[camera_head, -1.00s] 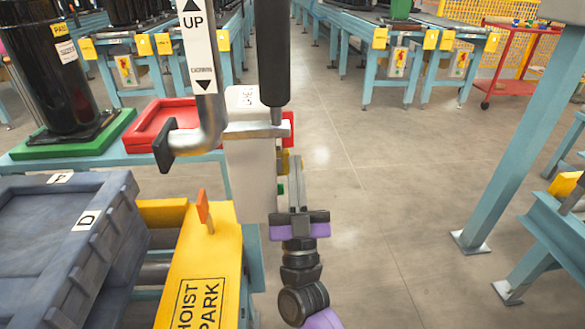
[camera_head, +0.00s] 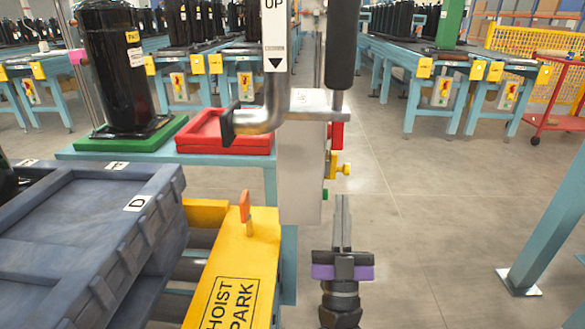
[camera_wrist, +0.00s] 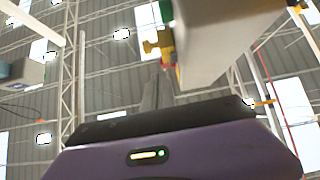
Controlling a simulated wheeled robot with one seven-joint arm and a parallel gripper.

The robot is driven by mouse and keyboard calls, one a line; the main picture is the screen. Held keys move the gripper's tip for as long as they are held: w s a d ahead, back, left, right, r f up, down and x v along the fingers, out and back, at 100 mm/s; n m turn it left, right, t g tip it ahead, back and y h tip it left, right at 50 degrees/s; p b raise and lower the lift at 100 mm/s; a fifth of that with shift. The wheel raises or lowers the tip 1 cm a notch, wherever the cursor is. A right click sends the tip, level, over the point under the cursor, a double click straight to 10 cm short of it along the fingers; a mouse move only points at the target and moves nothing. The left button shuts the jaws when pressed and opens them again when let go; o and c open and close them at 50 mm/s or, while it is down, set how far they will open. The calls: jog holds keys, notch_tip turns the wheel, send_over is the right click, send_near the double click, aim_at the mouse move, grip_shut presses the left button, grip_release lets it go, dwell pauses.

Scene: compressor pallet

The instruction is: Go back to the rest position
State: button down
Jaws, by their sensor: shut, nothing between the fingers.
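My gripper (camera_head: 342,222) points upward at the lower middle of the head view, over the open floor. Its narrow fingers are together with nothing between them. It is just right of the pale control box (camera_head: 301,170) and appears apart from it. In the wrist view, my fingers (camera_wrist: 152,98) rise from the purple gripper body towards the ceiling. The box's underside and its yellow knob (camera_wrist: 160,44) show above them.
A yellow plate marked HOIST PARK (camera_head: 240,262) with an orange lever (camera_head: 245,207) lies left of my gripper. A hoist handle (camera_head: 262,120) hangs by the box. Grey crates (camera_head: 75,220) stand left. A blue post (camera_head: 552,215) is at right; the floor (camera_head: 425,210) between is clear.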

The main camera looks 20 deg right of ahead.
jog(key=s+a+f+n+g+y, duration=0.1)
jog(key=s+f+g+y, duration=0.3)
jog(key=s, duration=1)
jog(key=s+f+n+g+y, duration=0.1)
jog(key=s+f+g+y, duration=0.15)
jog(key=s+f, duration=0.75)
jog(key=s+a+f+n+g+y, duration=0.15)
jog(key=s+g, duration=0.35)
jog(key=s, duration=1.2)
notch_tip(320, 180, up, 33)
jog(key=p, duration=3.3)
jog(key=shift+w+d+f+y, duration=0.2)
jog(key=shift+d+y, duration=0.1)
jog(key=shift+d, duration=0.1)
